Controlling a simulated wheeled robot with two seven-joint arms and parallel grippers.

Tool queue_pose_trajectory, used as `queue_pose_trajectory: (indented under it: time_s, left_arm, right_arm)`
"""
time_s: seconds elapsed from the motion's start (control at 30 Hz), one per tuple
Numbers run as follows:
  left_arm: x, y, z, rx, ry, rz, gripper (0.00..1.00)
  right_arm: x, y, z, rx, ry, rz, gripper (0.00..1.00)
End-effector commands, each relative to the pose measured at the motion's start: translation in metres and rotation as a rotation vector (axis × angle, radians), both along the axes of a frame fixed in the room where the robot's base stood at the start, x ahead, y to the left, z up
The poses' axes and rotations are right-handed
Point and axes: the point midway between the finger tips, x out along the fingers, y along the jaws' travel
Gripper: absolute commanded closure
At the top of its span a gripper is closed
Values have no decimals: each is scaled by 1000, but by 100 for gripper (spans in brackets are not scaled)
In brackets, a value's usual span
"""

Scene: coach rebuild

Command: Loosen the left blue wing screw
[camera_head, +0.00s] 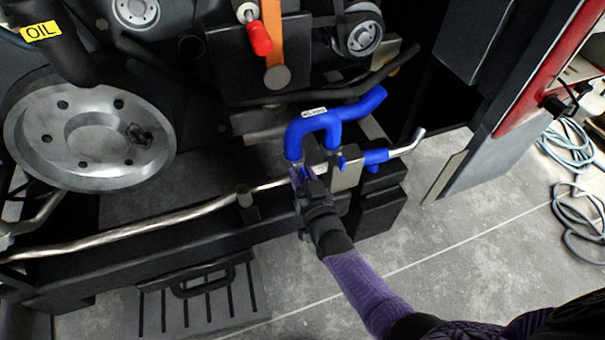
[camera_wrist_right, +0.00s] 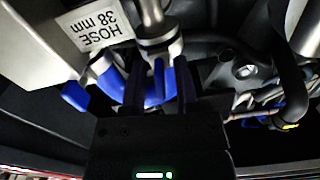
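The blue hose (camera_head: 335,118) bends in an arch above the metal rail, with two clamped ends pointing down. A blue wing screw (camera_head: 338,161) shows below its right end. Another blue wing piece (camera_head: 376,157) sits farther right on the metal pipe. My right gripper (camera_head: 299,175) is at the left hose end, covering most of the left blue wing screw. In the right wrist view its dark fingers (camera_wrist_right: 160,88) stand apart, with blue between and behind them; contact cannot be told. A blue wing (camera_wrist_right: 75,96) shows left of them. My left gripper is not in view.
A label plate reading HOSE 38 mm (camera_wrist_right: 95,25) is close by in the right wrist view. A metal pipe (camera_head: 130,232) runs along the black beam. A large pulley (camera_head: 92,135) stands at left. A red-handled part (camera_head: 260,38) hangs above.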

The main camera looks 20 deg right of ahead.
Motion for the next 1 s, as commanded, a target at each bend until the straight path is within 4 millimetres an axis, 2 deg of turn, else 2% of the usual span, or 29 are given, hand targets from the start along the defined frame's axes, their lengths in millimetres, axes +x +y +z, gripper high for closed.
queue_pose_trajectory:
  time_s: [0.23, 0.33, 0.7, 0.83, 1.0]
  left_arm:
    - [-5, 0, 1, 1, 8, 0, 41]
    - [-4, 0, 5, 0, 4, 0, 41]
    - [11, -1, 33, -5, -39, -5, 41]
    - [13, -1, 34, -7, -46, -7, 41]
    - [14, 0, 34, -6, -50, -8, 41]
  right_arm:
    - [0, 0, 1, 0, -3, 0, 53]
    - [-6, 0, 3, 0, -4, -1, 53]
    - [-85, -3, 3, 0, 0, -1, 53]
    - [-97, -3, 2, 0, -2, 0, 53]
    - [-99, -4, 1, 0, -2, 0, 53]
